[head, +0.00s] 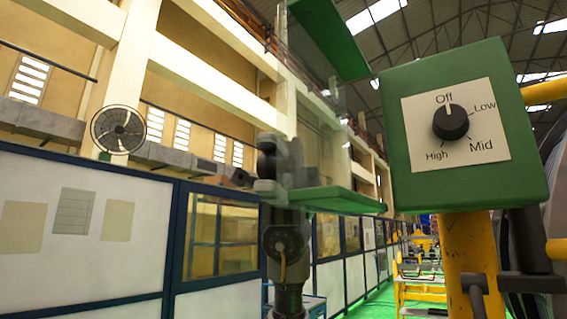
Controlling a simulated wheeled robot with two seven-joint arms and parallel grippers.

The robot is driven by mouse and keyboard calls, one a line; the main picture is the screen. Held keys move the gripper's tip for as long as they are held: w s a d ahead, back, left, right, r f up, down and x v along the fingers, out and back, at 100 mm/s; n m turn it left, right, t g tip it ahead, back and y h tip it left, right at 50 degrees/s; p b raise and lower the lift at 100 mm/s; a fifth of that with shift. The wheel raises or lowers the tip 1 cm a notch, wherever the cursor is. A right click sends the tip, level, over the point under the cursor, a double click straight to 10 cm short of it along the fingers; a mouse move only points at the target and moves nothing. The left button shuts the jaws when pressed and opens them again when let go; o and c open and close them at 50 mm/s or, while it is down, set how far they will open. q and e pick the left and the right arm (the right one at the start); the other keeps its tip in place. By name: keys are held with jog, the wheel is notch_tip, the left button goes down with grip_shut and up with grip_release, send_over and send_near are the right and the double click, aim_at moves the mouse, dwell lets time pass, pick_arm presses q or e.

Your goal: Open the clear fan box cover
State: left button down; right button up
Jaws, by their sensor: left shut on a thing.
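The clear cover (318,125) stands swung out to the left of the green fan control box (398,185). It is a see-through panel with a green strip along its top (328,40) and another along its bottom (335,200). The box front is uncovered and shows a black knob (451,122) on a white plate with Off, Low, Mid and High; the knob's mark is at Off. My left gripper (280,160) is shut on the cover's left edge, just above the bottom strip. The exact finger contact is hard to see. My right gripper does not show.
A yellow post (467,262) carries the box, with dark grey parts (524,245) beside it at lower right. A wall fan (118,130) hangs far back at left. White and blue panels (90,225) line the left. A green floor aisle runs back at lower centre.

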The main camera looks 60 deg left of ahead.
pick_arm(q)
jog(key=shift+a+f+g, duration=0.1)
jog(key=shift+a+g, duration=0.15)
jog(key=shift+g, duration=0.05)
jog(key=c, duration=1.1)
grip_release()
jog(key=shift+o, duration=0.2)
jog(key=b+v, duration=0.1)
jog(key=v, duration=0.9)
jog(key=shift+w+a+b, duration=0.25)
jog(key=shift+a+b, duration=0.05)
